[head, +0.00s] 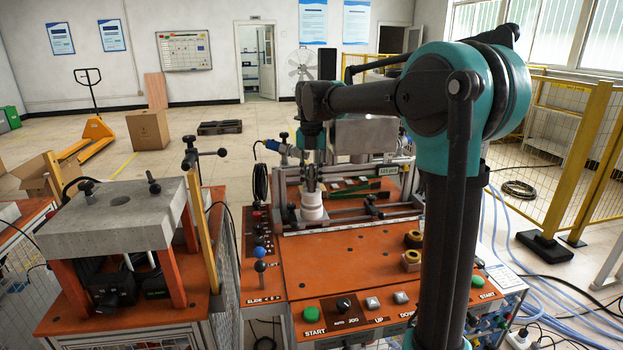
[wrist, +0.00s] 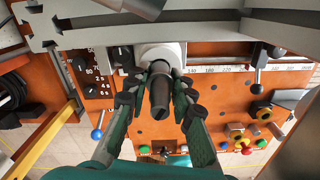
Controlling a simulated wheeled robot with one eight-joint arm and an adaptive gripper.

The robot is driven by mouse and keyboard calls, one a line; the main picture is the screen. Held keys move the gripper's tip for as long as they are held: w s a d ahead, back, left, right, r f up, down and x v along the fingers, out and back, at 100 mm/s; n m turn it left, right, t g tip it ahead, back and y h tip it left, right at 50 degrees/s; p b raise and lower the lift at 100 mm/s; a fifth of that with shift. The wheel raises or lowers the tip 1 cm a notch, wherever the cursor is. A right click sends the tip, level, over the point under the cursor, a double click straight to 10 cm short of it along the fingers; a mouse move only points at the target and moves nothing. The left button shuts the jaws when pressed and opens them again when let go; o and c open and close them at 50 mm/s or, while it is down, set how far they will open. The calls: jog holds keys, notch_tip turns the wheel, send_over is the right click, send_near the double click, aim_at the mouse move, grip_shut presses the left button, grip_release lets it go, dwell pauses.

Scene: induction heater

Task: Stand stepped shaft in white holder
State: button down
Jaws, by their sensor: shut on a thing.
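My gripper (head: 311,172) points down right above the holder. In the wrist view my gripper (wrist: 160,88) has its two green fingers shut on the dark grey stepped shaft (wrist: 159,98). The shaft is lined up with the holder, and its far end meets or overlaps the holder in that view. I cannot tell whether it is inside the holder, as the fingers hide the lower part.
A metal rail with a scale (wrist: 215,69) runs beside the holder. Brass-coloured rings (head: 411,258) sit on the bench at right. Ball-topped levers (head: 260,267) stand at left. A grey block on orange legs (head: 115,212) stands further left. The bench's front middle is clear.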

jog(key=shift+f, duration=0.75)
jog(key=c, duration=1.2)
grip_release()
